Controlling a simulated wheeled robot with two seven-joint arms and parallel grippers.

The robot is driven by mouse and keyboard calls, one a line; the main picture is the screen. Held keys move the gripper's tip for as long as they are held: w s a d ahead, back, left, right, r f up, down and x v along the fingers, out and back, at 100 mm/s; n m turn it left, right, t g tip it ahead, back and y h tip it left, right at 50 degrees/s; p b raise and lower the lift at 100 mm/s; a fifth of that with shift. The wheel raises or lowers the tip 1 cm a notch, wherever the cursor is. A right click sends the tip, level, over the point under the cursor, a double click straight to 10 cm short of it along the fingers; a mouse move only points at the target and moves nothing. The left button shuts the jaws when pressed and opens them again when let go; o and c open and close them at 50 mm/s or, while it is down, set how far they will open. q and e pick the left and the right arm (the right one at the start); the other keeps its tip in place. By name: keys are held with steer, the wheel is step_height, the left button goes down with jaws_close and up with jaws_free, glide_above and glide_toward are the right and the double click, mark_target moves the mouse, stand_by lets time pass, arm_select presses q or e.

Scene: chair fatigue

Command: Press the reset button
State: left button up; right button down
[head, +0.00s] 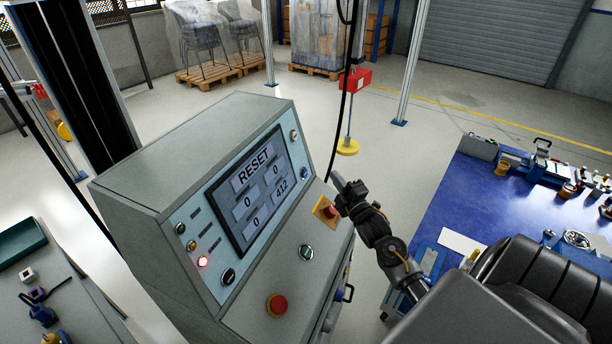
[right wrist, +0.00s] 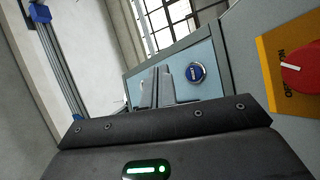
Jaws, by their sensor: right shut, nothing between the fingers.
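A grey control cabinet (head: 170,150) stands in the middle of the head view, with a screen (head: 250,190) that reads RESET. A round blue button (head: 305,173) is at the right end of its light blue panel. It also shows in the right wrist view (right wrist: 195,72), with a small white mark too small to read. My right gripper (head: 337,181) is shut and empty, just right of the panel. In the right wrist view its fingertips (right wrist: 160,76) appear left of the blue button. I cannot tell their distance from the panel. My left gripper is not in view.
A yellow plate with a red rotary switch (head: 329,211) is just below the right gripper. A red mushroom button (head: 277,304) and a green button (head: 305,252) are on the sloping ledge. A yellow-ended hanging pendant (head: 348,147) is behind. A blue-topped bench (head: 490,200) is at right.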

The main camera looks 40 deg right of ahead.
mark_target(306, 169)
steer(key=shift+w+a+f+b, duration=0.3)
steer(key=shift+w+a+b, duration=0.15)
steer(key=shift+w, duration=0.5)
steer(key=shift+w+a+f+b, duration=0.25)
steer(key=shift+w+a+b, duration=0.25)
steer(key=shift+w, duration=0.5)
steer(key=shift+w+a+f+b, duration=0.3)
steer(key=shift+w+a, duration=0.25)
steer(key=shift+w, duration=0.4)
steer(key=shift+w+a, duration=0.1)
steer(key=shift+w, duration=0.05)
steer(key=shift+w+a+f, duration=0.1)
steer(key=shift+w, duration=0.1)
steer(key=shift+w+a, duration=0.2)
steer(key=shift+w, duration=0.1)
stand_by(0.7)
steer(key=shift+s, duration=0.1)
steer(key=shift+s+d, duration=0.35)
steer(key=shift+s, duration=0.25)
steer(key=shift+s+p, duration=0.1)
steer(key=shift+p, duration=0.2)
